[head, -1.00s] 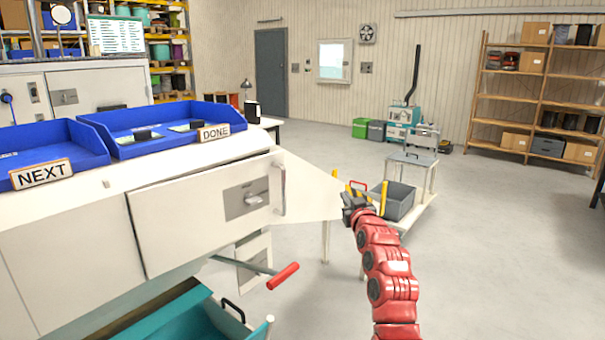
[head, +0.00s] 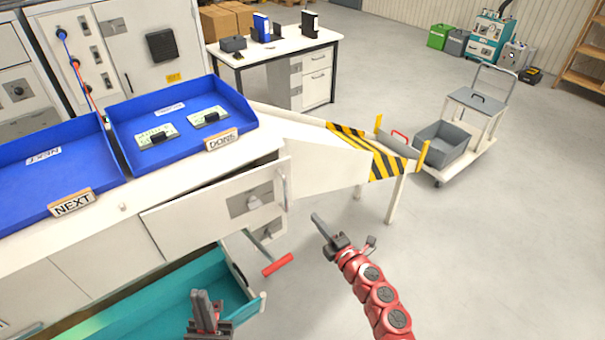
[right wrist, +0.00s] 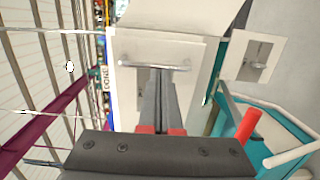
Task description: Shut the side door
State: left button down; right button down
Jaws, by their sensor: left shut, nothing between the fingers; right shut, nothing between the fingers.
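The side door (head: 185,222) is a white panel on the front of the white bench, with a grey latch plate (head: 247,200) and an upright bar handle (head: 284,188) at its right end. It stands slightly ajar, with a dark gap along its top. My right gripper (head: 318,220) is shut and empty, to the right of and below the handle, apart from it. In the right wrist view its fingers (right wrist: 158,75) point toward a bar handle (right wrist: 150,66) on a white panel; contact is unclear. My left gripper (head: 203,295) is shut and empty, over the teal drawer.
The open teal drawer (head: 170,300) and a red-gripped lever (head: 277,265) sit below the door. A white chute (head: 325,160) with a striped end juts right. Blue trays (head: 240,118) top the bench.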

jog(key=b+x, duration=0.2)
jog(key=x, duration=1.2)
jog(key=shift+a, duration=0.15)
jog(key=shift+s, duration=0.1)
